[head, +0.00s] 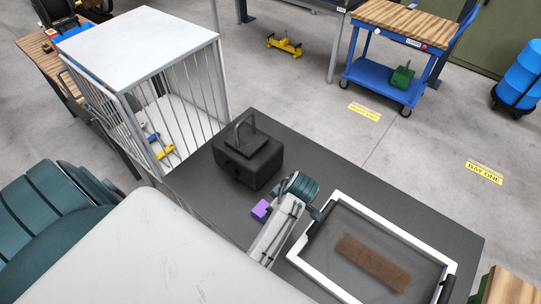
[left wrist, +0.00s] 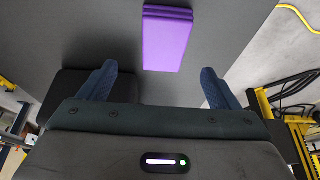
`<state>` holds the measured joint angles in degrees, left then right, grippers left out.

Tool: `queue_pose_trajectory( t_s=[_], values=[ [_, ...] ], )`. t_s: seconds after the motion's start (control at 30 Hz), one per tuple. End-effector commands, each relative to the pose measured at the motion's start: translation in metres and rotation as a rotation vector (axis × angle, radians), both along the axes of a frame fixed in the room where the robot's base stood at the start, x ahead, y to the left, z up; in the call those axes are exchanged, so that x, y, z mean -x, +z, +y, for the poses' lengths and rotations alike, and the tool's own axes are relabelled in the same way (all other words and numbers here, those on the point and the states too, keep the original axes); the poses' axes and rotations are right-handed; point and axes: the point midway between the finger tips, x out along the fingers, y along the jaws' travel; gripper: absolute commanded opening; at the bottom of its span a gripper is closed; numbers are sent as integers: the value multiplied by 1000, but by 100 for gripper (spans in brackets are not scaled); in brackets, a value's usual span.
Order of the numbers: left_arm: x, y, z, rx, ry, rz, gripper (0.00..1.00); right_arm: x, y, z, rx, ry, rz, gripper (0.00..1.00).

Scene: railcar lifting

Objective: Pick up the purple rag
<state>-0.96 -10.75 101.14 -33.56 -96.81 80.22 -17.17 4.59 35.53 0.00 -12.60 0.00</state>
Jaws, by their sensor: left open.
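The purple rag (head: 260,211) lies on the dark grey table top (head: 330,160), beside the black box, partly hidden behind my arm in the head view. In the left wrist view the rag (left wrist: 167,38) is a folded purple block lying beyond the fingertips. My left gripper (left wrist: 157,85) is open and empty, its two blue fingers spread wide. The rag is ahead of the gap between them, apart from both. The fingers cannot be made out in the head view. My right gripper is not in view.
A black box with a handle (head: 248,162) stands close behind the rag. A white-rimmed tray (head: 330,201) holding a brown flat piece (head: 372,262) is to the right. A white barred cage (head: 150,95) stands left of the table.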

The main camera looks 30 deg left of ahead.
Motion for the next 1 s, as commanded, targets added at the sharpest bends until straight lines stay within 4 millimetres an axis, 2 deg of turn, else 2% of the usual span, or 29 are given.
queue_pose_trajectory(
  t_s=[0.1, 0.27, 0.5, 0.6, 1.0],
  values=[
    [0, -14, 6, 0, -1, 2, 85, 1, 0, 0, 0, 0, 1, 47],
    [0, -25, 10, 1, -3, 1, 85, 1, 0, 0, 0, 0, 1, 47],
    [0, -58, 21, 0, -3, 1, 85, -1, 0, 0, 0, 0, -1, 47],
    [0, -66, 24, 1, -3, 0, 85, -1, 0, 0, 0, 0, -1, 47],
    [0, -69, 24, 2, -3, -1, 85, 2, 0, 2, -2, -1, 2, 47]
  ],
)
